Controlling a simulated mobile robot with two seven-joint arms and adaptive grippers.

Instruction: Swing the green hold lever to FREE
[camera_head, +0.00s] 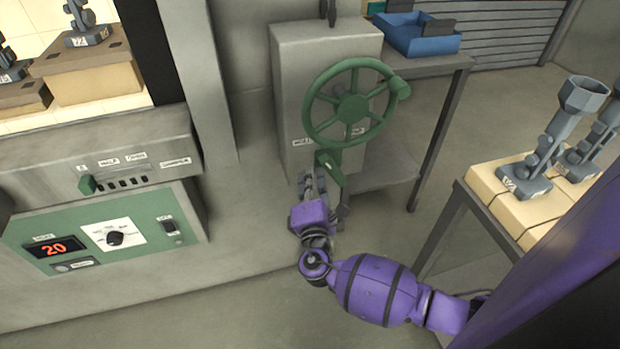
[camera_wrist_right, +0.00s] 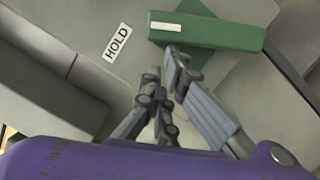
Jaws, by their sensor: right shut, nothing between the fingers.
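The green hold lever (camera_head: 331,170) sits on the front of the grey cabinet, below the green handwheel (camera_head: 351,107). In the right wrist view the lever (camera_wrist_right: 208,33) is a green bar with a white mark, lying to the right of a HOLD label (camera_wrist_right: 117,42). My right gripper (camera_head: 309,180) is just below and left of the lever. In the wrist view my right gripper (camera_wrist_right: 168,62) is shut and empty, its tips close under the bar; whether they touch it I cannot tell. A FREE label is not readable. My left gripper is not in view.
The grey cabinet (camera_head: 287,60) stands by a metal table with a blue bin (camera_head: 415,34). A green control panel (camera_head: 105,235) reading 20 is at the left. A stand (camera_head: 495,205) with grey castings is at the right. The floor between is clear.

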